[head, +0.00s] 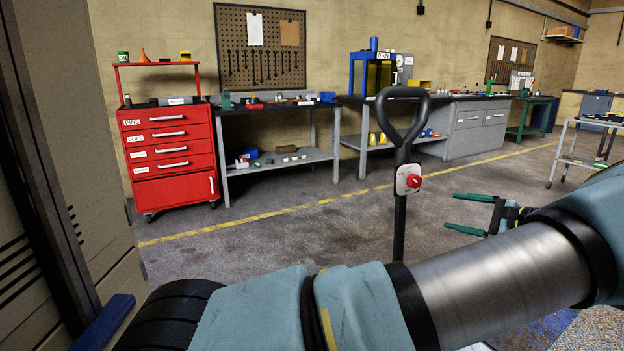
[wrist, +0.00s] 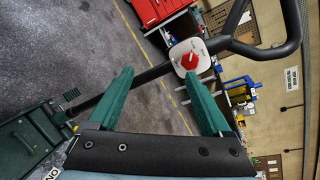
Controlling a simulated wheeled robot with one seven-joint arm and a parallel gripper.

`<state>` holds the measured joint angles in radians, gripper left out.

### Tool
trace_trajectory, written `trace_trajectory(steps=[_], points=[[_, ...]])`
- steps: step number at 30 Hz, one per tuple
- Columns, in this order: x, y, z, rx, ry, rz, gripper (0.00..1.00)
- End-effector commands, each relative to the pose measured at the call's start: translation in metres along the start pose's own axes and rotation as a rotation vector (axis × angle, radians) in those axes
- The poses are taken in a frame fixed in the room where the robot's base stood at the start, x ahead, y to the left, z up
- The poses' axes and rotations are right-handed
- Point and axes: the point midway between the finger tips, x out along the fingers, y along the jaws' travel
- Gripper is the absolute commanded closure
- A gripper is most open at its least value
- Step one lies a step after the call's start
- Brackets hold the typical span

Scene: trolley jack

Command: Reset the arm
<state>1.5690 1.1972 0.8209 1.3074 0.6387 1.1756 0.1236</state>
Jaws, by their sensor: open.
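The trolley jack's black handle stands upright in the head view, with a loop grip (head: 403,135) on top and a shaft (head: 400,228) running down behind my arm. A red knob (head: 414,181) on a white plate sits below the loop; the knob also shows in the wrist view (wrist: 190,61). My gripper (head: 451,211) is open and empty, to the right of the shaft and apart from it in the head view. In the wrist view its green fingers (wrist: 159,73) point towards the handle, and the shaft passes beyond them. The green jack body (wrist: 28,142) is partly cut off at lower left.
A red tool cabinet (head: 168,150) and cluttered workbenches (head: 275,160) line the back wall. A small trolley (head: 580,160) stands at far right. A locker-like cabinet (head: 60,180) is close on the left. The floor (head: 300,235) before the benches is clear.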

Motion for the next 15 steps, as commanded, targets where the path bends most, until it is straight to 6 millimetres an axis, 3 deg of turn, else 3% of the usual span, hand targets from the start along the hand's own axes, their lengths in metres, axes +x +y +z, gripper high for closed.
trace_trajectory(steps=[8,12,15], points=[[0.096,0.028,0.056,-0.077,-0.024,0.313,0.17],[0.154,0.065,0.115,-0.190,-0.031,0.593,0.17],[0.176,0.094,0.158,-0.302,-0.028,0.786,0.17]])
